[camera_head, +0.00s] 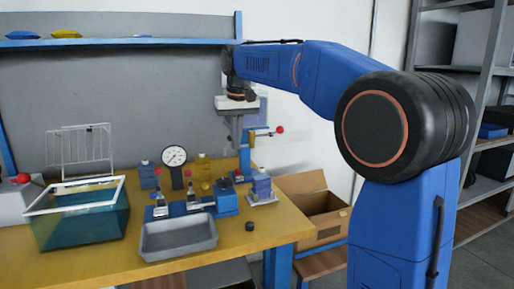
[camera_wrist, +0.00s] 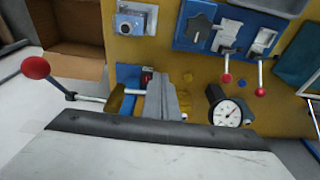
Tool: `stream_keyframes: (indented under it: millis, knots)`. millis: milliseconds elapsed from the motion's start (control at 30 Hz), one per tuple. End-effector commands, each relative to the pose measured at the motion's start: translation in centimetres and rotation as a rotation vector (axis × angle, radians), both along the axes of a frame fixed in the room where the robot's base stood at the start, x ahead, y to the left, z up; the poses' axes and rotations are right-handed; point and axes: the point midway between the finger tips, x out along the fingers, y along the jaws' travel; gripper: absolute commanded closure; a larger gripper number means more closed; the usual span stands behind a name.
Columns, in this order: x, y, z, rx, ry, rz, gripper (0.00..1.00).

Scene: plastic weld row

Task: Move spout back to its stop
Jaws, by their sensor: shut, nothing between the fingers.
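I cannot tell for certain which part is the spout. A blue post with a side rod (camera_head: 262,133) ending in a red ball (camera_head: 280,130) stands on the bench beside my gripper (camera_head: 237,138). In the wrist view the red ball (camera_wrist: 36,68) and its bent rod (camera_wrist: 88,98) lie left of my gripper (camera_wrist: 164,82), near a small yellow part (camera_wrist: 122,102). The fingers are shut and empty, pointing down above the back of the bench. The white gripper body fills the bottom of the wrist view and hides what lies under it.
A dial gauge (camera_head: 174,156), a blue clamp fixture (camera_head: 227,201), a small block on a white plate (camera_head: 262,186), a grey tray (camera_head: 178,238) and a teal tank (camera_head: 80,222) crowd the bench. An open cardboard box (camera_head: 318,212) stands to the right.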

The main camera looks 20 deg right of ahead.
Motion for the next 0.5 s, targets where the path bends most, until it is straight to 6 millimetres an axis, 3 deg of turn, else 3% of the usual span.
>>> stream_keyframes:
  millis: [500]
  knots:
    - [-0.1, 0.0, 3.2, 0.0, -0.001, 0.0, 1.0]
